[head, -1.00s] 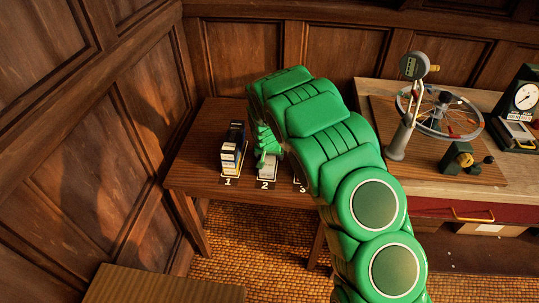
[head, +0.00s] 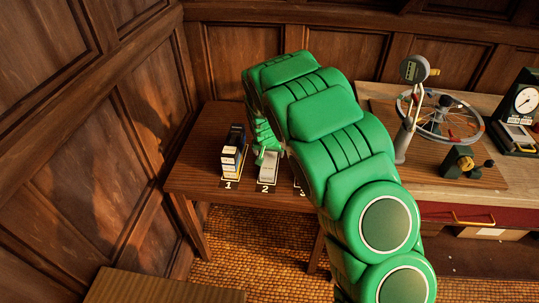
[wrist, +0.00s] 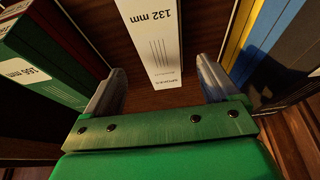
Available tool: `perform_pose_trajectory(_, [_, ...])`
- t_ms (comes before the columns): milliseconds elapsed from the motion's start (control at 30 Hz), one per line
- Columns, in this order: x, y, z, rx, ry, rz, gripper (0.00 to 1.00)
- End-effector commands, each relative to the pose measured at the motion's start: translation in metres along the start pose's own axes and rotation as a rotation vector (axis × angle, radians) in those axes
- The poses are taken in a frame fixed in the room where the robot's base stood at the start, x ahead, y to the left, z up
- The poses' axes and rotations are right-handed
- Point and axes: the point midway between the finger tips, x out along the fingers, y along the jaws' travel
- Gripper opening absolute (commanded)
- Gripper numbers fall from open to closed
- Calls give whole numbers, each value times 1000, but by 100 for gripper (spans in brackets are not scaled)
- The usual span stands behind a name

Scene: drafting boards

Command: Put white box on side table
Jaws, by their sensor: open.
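The white box (wrist: 155,40), labelled "132 mm", stands between and beyond my fingertips in the wrist view. My gripper (wrist: 160,82) is open, with a gap on each side of the box. In the head view a pale box (head: 269,166), apparently the same one, stands at mark 2 on the wooden side table (head: 200,178). My green gripper end (head: 264,150) is just above and behind it, and its fingers are mostly hidden by my arm.
Mark 3 is mostly behind my arm. Green (wrist: 40,65) and blue (wrist: 268,40) boxes flank the white box in the wrist view. A workbench (head: 440,190) with a wheel stand is at right.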

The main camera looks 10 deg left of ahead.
Motion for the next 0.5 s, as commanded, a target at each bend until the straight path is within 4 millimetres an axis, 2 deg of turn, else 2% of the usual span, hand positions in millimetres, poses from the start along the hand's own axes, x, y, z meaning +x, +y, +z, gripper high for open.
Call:
perform_pose_trajectory(300, [-39,-1,-1,-1,3,-1,88])
perform_pose_trajectory(500, [-53,0,-1,0,1,0,88])
